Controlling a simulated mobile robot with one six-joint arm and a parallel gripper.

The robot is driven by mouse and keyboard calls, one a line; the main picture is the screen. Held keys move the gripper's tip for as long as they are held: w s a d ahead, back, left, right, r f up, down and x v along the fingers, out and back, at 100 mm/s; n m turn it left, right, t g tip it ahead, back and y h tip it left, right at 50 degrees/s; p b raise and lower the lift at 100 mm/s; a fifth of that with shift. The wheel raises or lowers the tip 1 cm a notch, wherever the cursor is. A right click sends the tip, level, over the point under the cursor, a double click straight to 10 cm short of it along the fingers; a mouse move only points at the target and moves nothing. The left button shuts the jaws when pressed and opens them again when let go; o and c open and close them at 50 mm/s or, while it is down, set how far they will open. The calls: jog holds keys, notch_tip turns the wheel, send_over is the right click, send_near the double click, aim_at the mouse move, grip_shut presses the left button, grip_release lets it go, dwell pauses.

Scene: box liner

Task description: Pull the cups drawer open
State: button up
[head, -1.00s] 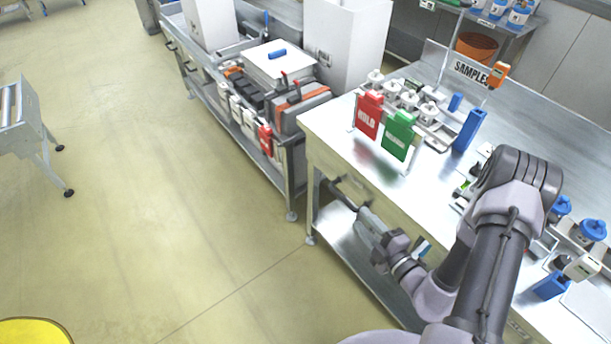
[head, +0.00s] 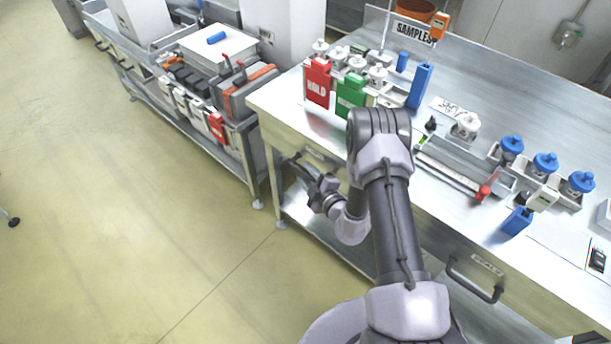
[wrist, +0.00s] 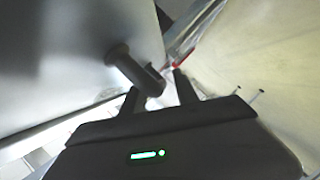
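The bench's left drawer front (head: 270,135) has a small label too small to read, so I cannot confirm it is the cups drawer. It looks closed. My gripper (head: 303,168) is at this drawer's front, below the bench top, and hides most of its handle. In the wrist view a dark bar handle (wrist: 138,70) sticks out from the drawer's metal front. My gripper (wrist: 160,92) is open there, its two fingers apart with the handle's near end between or just in front of them. I cannot tell whether they touch it.
A second drawer handle (head: 476,280) is on the bench front at right. The bench top carries a red HOLD sign (head: 318,82), a green sign (head: 351,95), and blue-capped jars (head: 545,162). A loaded cart (head: 190,105) stands left of the bench. The floor in front is clear.

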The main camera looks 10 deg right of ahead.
jog(key=shift+w, duration=0.2)
grip_shut()
dwell(1.3)
